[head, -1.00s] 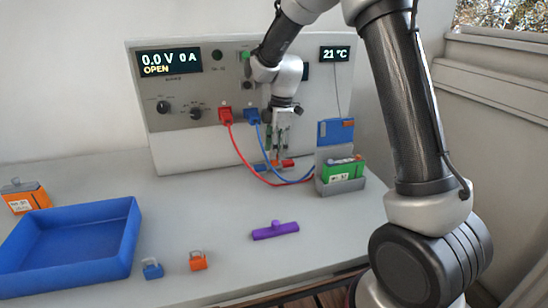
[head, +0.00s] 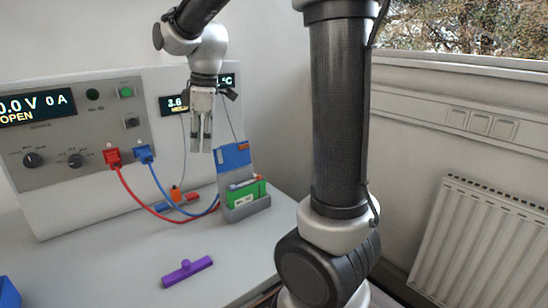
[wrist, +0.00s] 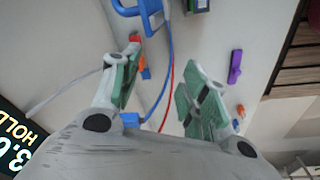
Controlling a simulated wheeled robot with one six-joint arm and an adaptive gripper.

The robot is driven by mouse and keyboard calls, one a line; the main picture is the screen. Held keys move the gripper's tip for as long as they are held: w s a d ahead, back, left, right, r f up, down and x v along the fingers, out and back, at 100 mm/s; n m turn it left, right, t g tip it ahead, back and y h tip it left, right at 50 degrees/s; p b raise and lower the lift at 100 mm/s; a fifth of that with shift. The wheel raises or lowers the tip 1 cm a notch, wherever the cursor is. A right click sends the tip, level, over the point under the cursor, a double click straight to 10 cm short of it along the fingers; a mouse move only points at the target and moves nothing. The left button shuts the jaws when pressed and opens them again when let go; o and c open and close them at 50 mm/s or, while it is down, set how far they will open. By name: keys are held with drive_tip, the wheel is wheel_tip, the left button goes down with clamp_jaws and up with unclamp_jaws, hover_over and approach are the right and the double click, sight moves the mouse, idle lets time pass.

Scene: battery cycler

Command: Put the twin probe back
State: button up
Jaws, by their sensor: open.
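The twin probe (head: 175,193) shows as a small orange piece with a thin pale lead, low at the foot of the cycler panel. Red and blue pieces (head: 190,197) lie on either side of it; I cannot tell whether these belong to the probe or its rest. In the wrist view the orange piece (wrist: 145,73) shows beyond the fingers. My gripper (head: 201,150) is open and empty, raised above and to the right of the probe in the head view, fingers pointing down. Its green-padded fingers (wrist: 160,80) are spread in the wrist view.
A grey holder (head: 246,209) with a green battery (head: 246,192) and a blue panel (head: 234,155) stands right of the probe. Red (head: 125,190) and blue (head: 160,182) cables loop in front. A purple T-shaped tool (head: 187,271) lies on the clear front bench.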

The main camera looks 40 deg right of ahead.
drive_tip(key=s+d+m+t, duration=0.1)
drive_tip(key=s+d+m, duration=0.1)
drive_tip(key=s+m, duration=0.2)
drive_tip(key=s+d+m+t, duration=0.1)
drive_tip(key=s+d+m, duration=0.2)
drive_tip(key=s, duration=0.7)
drive_tip(key=s+d+m+t+h, duration=0.1)
drive_tip(key=s+d+m, duration=0.2)
drive_tip(key=s+m, duration=0.2)
drive_tip(key=s, duration=0.3)
drive_tip(key=shift+r+m, duration=0.15)
drive_tip(key=shift+m, duration=0.15)
